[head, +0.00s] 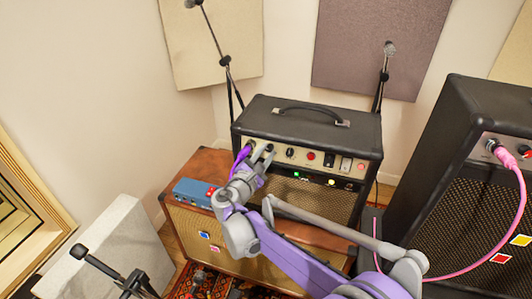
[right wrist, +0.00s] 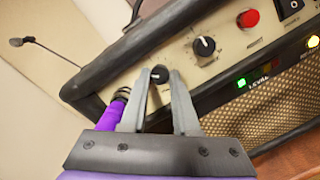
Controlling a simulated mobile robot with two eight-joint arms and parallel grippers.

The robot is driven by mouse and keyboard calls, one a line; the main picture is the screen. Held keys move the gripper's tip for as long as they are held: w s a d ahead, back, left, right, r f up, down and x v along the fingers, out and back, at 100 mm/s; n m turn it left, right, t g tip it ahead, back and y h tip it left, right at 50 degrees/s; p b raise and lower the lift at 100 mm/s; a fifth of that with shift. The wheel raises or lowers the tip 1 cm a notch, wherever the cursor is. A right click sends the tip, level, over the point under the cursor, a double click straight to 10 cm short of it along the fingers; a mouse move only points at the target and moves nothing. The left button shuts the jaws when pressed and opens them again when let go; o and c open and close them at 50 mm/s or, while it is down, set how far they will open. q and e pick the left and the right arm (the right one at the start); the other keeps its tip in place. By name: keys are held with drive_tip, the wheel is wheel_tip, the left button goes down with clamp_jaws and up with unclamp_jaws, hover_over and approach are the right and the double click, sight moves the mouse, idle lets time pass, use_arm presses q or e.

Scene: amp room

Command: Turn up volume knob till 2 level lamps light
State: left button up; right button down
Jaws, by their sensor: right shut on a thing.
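The black guitar amp (head: 350,135) stands on a brown cabinet with a cream control panel along its front. My right gripper (head: 262,154) is at the left part of this panel. In the right wrist view its two fingers (right wrist: 158,86) are closed around the sides of a dark knob (right wrist: 159,74). The knob's pointer is too small to read. Below the panel, a green level lamp (right wrist: 241,82) glows beside the LEVEL lettering. It also shows green in the head view (head: 296,174).
A purple cable plug (right wrist: 119,97) sits just left of the gripped knob, close to the finger. Another knob (right wrist: 203,46) and a red button (right wrist: 248,18) are to the right. A blue box (head: 193,191) stands on the brown cabinet (head: 185,231). A black amp (head: 475,120) stands right.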

idle(0.3)
drive_tip(key=c, duration=0.7)
unclamp_jaws()
drive_tip(key=shift+o, duration=0.2)
drive_tip(key=v, duration=1)
drive_tip(key=shift+s+a, duration=0.15)
drive_tip(key=shift+s, duration=0.25)
